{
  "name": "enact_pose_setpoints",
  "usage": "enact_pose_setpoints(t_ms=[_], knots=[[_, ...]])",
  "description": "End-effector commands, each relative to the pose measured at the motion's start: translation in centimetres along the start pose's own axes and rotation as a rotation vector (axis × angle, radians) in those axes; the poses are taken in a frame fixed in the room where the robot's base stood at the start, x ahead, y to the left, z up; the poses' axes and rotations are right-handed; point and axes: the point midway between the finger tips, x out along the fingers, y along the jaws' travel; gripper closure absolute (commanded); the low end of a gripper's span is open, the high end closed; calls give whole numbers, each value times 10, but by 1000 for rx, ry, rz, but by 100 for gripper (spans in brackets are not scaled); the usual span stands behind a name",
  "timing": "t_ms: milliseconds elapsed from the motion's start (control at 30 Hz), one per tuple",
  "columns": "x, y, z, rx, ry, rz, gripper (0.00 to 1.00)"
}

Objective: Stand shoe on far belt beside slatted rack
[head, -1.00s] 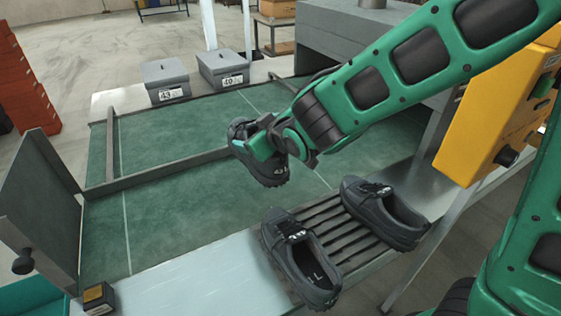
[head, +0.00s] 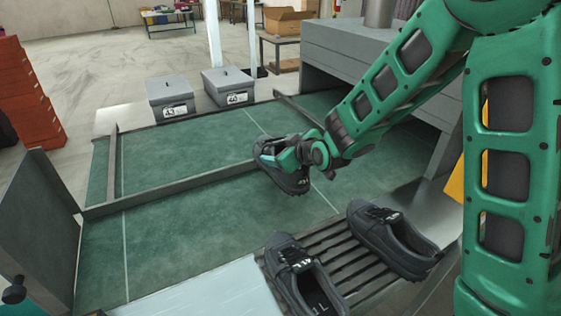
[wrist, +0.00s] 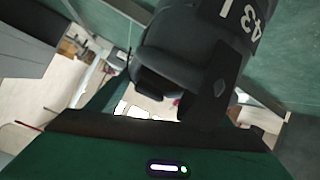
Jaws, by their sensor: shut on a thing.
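My gripper (head: 296,158) is shut on a dark grey shoe (head: 292,180) and holds it over the green belt, close to the metal divider bar between the two lanes. In the wrist view the held shoe (wrist: 190,50) fills the upper middle and carries a white "43" mark. The far belt (head: 180,150) is the green lane beyond the bar. The slatted rack (head: 345,260) is at the near side and bears two dark shoes, a left one (head: 300,275) and a right one (head: 392,240). Whether the held shoe touches the belt cannot be told.
The divider bar (head: 170,190) runs across the green surface. Two lidded grey boxes, marked 43 (head: 170,98) and 40 (head: 228,86), stand beyond the far edge. A grey upright plate (head: 40,215) stands at the left. The near belt (head: 200,230) is clear.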

Motion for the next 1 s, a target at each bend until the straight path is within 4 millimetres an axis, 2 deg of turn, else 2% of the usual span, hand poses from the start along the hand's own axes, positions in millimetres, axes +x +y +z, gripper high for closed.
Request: enact_pose_setpoints(t_ms=[167,500,967,1000], knots=[[9,9,7,0,3,1,81],[26,-3,37,0,1,-1,81],[29,-5,42,0,2,0,81],[29,-6,42,0,1,-1,23]])
